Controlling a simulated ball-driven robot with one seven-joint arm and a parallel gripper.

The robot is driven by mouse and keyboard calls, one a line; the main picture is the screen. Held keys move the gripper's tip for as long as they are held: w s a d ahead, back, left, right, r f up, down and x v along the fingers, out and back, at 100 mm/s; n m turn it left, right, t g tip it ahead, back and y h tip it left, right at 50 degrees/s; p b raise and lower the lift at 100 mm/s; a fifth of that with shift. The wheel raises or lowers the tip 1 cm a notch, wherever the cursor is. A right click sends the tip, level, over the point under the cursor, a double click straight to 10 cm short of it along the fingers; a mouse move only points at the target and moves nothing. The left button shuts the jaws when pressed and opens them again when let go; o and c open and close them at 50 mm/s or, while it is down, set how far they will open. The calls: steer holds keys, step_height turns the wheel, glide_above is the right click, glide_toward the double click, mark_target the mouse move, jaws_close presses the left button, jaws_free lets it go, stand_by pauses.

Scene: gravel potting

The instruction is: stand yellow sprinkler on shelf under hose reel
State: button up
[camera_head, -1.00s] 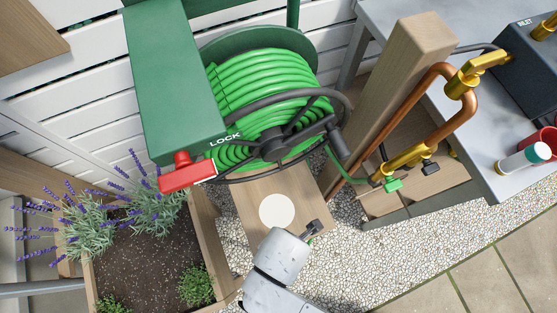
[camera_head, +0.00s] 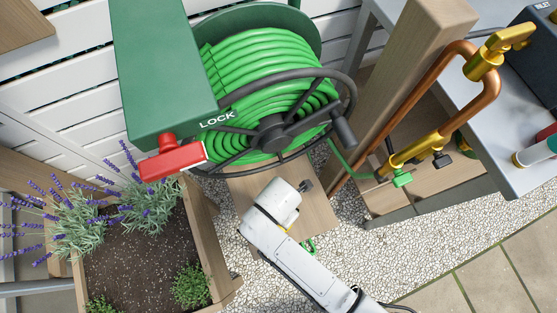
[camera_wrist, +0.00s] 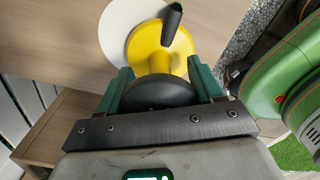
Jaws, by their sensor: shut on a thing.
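In the wrist view my gripper (camera_wrist: 163,82) is shut on the yellow sprinkler (camera_wrist: 160,42), with its green fingers on either side of a dark rounded part. The sprinkler's round yellow part lies over the right side of a white disc (camera_wrist: 117,25) on the wooden shelf (camera_wrist: 65,45). I cannot tell whether the sprinkler touches the shelf. In the head view the shelf (camera_head: 240,188) is under the green hose reel (camera_head: 262,75). My pale arm hides the white disc and most or all of the sprinkler there.
A red lock handle (camera_head: 172,158) and the reel's dark crank wheel (camera_head: 285,135) overhang the shelf. A lavender planter (camera_head: 207,225) stands to the left. A wooden post (camera_head: 412,85) with a copper pipe (camera_head: 478,105) stands to the right. Gravel (camera_head: 365,260) lies in front.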

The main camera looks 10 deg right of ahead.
steer(key=shift+f, duration=0.3)
steer(key=o, duration=1.3)
step_height(320, 180, up, 12)
steer(key=p, duration=0.3)
steer(key=shift+r, duration=0.2)
